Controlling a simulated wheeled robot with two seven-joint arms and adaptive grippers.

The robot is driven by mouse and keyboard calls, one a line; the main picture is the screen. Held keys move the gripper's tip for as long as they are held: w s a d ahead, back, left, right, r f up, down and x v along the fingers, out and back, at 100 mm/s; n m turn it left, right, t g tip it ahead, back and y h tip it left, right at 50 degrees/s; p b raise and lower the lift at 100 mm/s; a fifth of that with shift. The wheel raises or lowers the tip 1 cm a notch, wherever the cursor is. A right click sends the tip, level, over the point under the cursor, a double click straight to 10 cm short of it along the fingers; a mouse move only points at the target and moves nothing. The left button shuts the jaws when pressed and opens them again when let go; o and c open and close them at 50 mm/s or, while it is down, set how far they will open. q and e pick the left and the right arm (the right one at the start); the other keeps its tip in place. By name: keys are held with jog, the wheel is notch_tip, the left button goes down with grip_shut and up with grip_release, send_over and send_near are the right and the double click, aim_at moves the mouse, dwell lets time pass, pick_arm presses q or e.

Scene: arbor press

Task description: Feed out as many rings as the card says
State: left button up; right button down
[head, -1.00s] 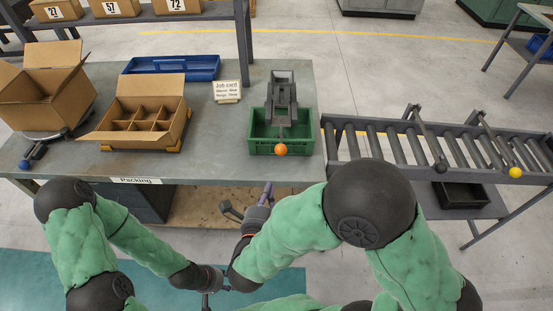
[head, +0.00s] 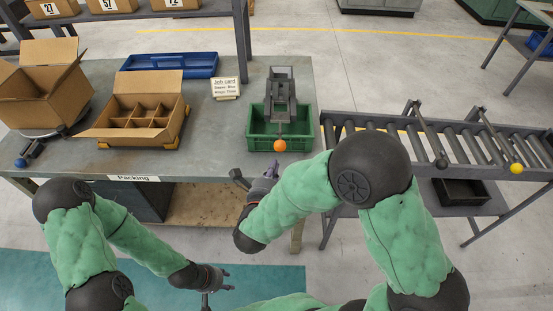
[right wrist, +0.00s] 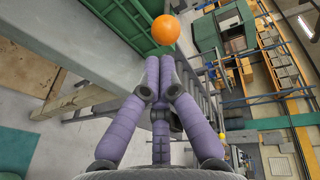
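A grey press-like feeder (head: 281,92) stands at the back of a green crate (head: 256,141) on the bench. Its lever ends in an orange ball (head: 279,146) at the crate's front. The job card (head: 226,88) stands left of it; its small bottom line seems to read "Rings: Three". My right gripper (head: 269,171) is just in front of the bench edge, below the ball. In the right wrist view its purple fingertips (right wrist: 160,66) are together and empty, with the orange ball (right wrist: 166,30) beyond them, apart. My left gripper (head: 230,279) is open and empty in front of the bench. No rings are discernible.
A divided carton (head: 110,135), an open box (head: 40,95) and a blue tray (head: 170,66) occupy the bench's left and back. A roller conveyor (head: 372,132) with levers adjoins the right. Bench surface between carton and crate is clear.

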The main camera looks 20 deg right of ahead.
aim_at(275, 148)
jog(key=x, duration=0.4)
jog(key=shift+w+d+b, duration=0.15)
jog(key=shift+w+b, duration=0.15)
jog(key=shift+b, duration=0.1)
jog(key=x, duration=0.2)
jog(key=b+x, duration=0.1)
jog(key=x, duration=0.1)
jog(key=a+b+x, duration=0.1)
jog(key=x, duration=0.1)
jog(key=shift+w+r, duration=0.4)
jog(key=shift+w, duration=0.05)
jog(key=shift+w+d+r, duration=0.1)
jog(key=shift+w+r, duration=0.15)
jog(key=shift+r, duration=0.1)
